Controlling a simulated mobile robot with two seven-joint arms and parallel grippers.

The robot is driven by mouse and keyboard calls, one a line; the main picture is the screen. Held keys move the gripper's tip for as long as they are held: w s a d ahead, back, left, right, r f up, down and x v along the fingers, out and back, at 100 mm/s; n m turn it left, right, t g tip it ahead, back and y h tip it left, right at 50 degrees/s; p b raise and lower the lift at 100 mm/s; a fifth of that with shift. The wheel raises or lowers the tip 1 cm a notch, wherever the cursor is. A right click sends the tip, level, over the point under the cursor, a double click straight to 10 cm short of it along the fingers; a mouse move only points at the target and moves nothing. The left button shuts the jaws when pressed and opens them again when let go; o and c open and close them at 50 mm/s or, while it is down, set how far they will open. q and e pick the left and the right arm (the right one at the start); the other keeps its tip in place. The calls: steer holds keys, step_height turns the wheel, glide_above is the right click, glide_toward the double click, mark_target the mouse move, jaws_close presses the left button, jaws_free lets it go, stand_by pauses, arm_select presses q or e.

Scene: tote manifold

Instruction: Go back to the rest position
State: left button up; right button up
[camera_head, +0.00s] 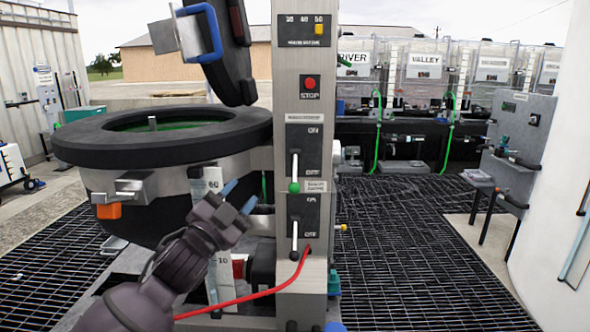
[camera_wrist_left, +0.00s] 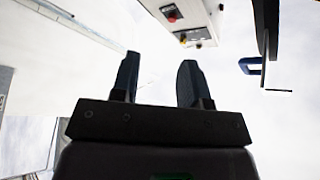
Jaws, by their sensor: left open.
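My left gripper (camera_head: 240,196) is raised in front of the black-rimmed round vessel and left of the grey control column. Its two fingers are apart, with nothing between them. The open, empty fingers also show in the left wrist view (camera_wrist_left: 158,68), pointing up past the control panel. My right gripper is in neither view.
The grey control column (camera_head: 307,90) with a red stop button and two levers stands close to my left arm. The round vessel (camera_head: 90,150) has its lid (camera_head: 232,60) raised. A red hose (camera_head: 240,300) runs low. Grating (camera_head: 410,240) at right is mostly clear.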

arm_select(q)
steer(key=s+a+f+n+g+y, duration=0.1)
steer(key=s+a+f+n+y, duration=0.2)
steer(key=f, duration=0.6)
steer(key=s+a+f+n+g+y, duration=0.15)
steer(key=s+a+f+n, duration=0.25)
steer(key=f, duration=0.4)
steer(key=s+a+f+n+g+y, duration=0.1)
steer(key=s+a+f+n+y, duration=0.25)
steer(key=f, duration=0.55)
steer(key=s+a+f+n+g+y, duration=0.1)
steer(key=s+a+f+g, duration=0.1)
steer(key=s+f, duration=0.6)
steer(key=s+a+f+n+g+y, duration=0.1)
steer(key=s+a+f, duration=0.3)
steer(key=s+f, duration=0.4)
steer(key=s+n+g, duration=0.1)
steer(key=s, duration=0.3)
steer(key=shift+a+f+y, duration=0.15)
steer(key=shift+f+y, duration=0.15)
steer(key=shift+f, duration=0.1)
steer(key=shift+s+n, duration=0.1)
steer(key=shift+n, duration=0.15)
